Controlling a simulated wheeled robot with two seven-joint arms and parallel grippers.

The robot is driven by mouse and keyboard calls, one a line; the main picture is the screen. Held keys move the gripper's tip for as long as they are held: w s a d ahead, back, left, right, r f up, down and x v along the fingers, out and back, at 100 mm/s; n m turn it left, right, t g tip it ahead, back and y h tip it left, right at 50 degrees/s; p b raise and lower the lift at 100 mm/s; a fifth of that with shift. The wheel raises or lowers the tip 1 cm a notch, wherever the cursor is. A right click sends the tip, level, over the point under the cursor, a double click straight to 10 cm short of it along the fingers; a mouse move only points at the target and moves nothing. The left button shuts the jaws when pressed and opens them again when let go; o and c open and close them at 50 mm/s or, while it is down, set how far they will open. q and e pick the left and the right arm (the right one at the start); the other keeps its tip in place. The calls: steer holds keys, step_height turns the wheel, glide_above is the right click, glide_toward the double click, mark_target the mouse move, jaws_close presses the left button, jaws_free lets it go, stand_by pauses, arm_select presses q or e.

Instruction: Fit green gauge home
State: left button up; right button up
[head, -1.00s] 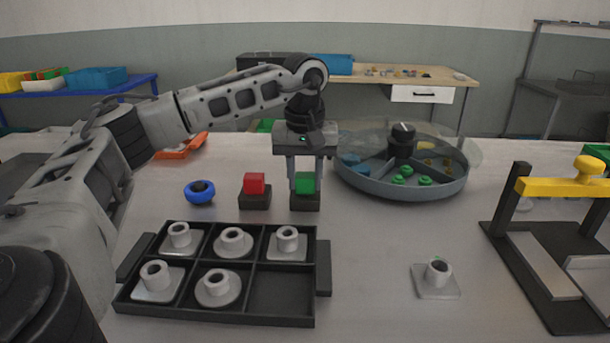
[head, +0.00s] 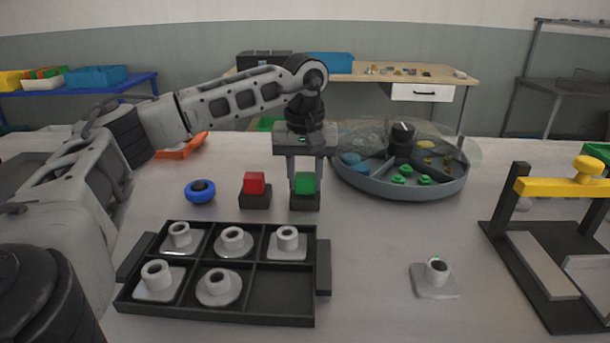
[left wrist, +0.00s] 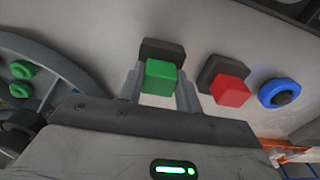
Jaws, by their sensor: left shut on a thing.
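The green gauge (head: 305,183) is a small green block at or just above a dark square base (head: 305,203) in the middle of the table. My left gripper (head: 305,184) comes down from above with one finger on each side of the green block and is shut on it. In the left wrist view the green block (left wrist: 161,77) shows between the fingertips, with the dark base (left wrist: 162,49) beyond it. I cannot tell whether the block is fully seated. My right gripper is not in view.
A red block (head: 254,183) on its dark base and a blue ring (head: 200,191) stand to the left. A black tray (head: 283,319) with several grey flanged parts lies in front. A round divided tank (head: 400,191) is at right, near a yellow-barred black frame (head: 560,187).

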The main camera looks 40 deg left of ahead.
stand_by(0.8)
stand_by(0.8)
arm_select(q)
steer(key=shift+f+p, duration=0.1)
steer(key=shift+p, duration=0.25)
stand_by(1.2)
steer(key=shift+f, duration=0.1)
steer(key=o, duration=1.2)
steer(key=shift+o, duration=0.2)
